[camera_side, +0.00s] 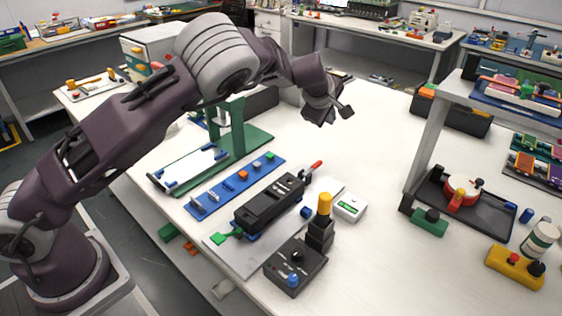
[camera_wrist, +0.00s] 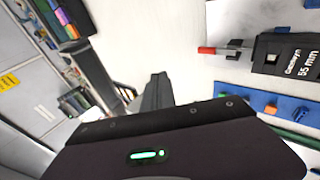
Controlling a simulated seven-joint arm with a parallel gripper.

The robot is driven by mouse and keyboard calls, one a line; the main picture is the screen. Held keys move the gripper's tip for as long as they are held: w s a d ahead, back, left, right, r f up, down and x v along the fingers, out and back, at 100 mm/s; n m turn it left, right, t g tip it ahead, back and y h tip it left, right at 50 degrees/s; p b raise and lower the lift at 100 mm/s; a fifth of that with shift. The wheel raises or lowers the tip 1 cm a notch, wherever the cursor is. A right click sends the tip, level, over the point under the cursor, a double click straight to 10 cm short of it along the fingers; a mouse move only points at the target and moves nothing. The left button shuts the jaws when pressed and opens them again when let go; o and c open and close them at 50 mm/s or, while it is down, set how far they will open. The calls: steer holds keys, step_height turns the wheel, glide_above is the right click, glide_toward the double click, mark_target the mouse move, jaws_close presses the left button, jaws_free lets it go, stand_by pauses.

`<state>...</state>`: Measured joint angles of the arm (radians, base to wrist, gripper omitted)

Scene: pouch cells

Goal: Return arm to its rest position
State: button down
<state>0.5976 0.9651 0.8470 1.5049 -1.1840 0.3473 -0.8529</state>
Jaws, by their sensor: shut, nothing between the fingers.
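My gripper (camera_side: 345,111) hangs in the air above the back part of the white table, at the end of my raised purple-grey arm. In the wrist view its dark fingers (camera_wrist: 158,92) are together, with nothing seen between them. It is clear of the table and touches nothing that I can see. The fingertips are small and partly hidden in the side view.
A grey shelf (camera_side: 432,135) stands to the right. Bare table (camera_side: 375,150) lies between.

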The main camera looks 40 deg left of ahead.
steer(key=s+r+m+g+h, duration=0.15)
steer(key=s+r+m, duration=0.35)
steer(key=s, duration=0.5)
steer(key=s+d+r+m+h, duration=0.1)
steer(key=s+r+m+h, duration=0.1)
steer(key=s+r, duration=0.6)
steer(key=s+r+m+g+h, duration=0.15)
steer(key=s+r+m, duration=0.25)
steer(key=s, duration=0.8)
steer(key=s+a+f+m+y, duration=0.1)
steer(key=s+f+m, duration=0.1)
steer(key=s, duration=0.7)
steer(key=s+a+f+m+y, duration=0.1)
steer(key=s+f+m, duration=0.1)
steer(key=s+m, duration=0.3)
steer(key=s, duration=0.4)
steer(key=shift+s+a+m+y, duration=0.25)
steer(key=shift+s+m+y, duration=0.05)
steer(key=shift+s+y, duration=0.1)
